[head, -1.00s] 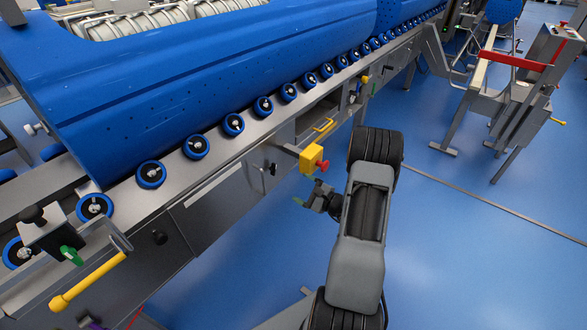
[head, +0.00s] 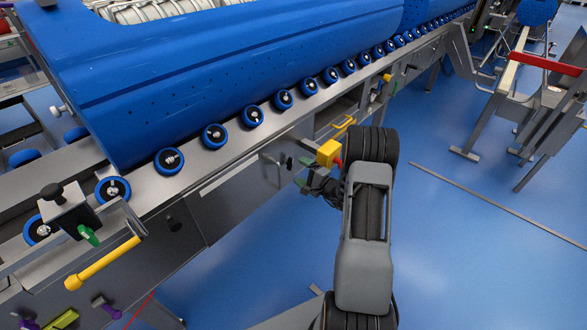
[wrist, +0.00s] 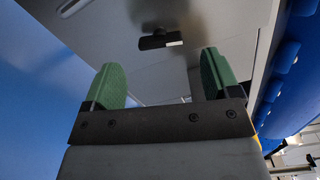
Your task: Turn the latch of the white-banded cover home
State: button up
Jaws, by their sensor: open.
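The white-banded cover (head: 240,182) is a grey metal panel on the machine's side, with a pale strip along its upper part. In the wrist view its latch (wrist: 155,42) is a short black bar with a pale mark at its right end. It lies nearly crosswise, ahead of and between my fingertips. My gripper (wrist: 160,65) has green fingers spread wide, with nothing between them. A gap seems to remain between fingers and latch. In the head view my gripper (head: 303,172) is close to the panel's right end, partly hidden by my arm, and the latch is hard to make out.
A yellow block with a red knob (head: 328,153) juts out right beside my gripper. A yellow handle (head: 105,263) sticks out at lower left. Blue rollers (head: 214,136) line the ledge above the cover.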

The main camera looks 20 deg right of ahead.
aim_at(287, 161)
jog(key=shift+b+x, duration=0.3)
jog(key=shift+x, duration=1.9)
jog(key=c, duration=0.9)
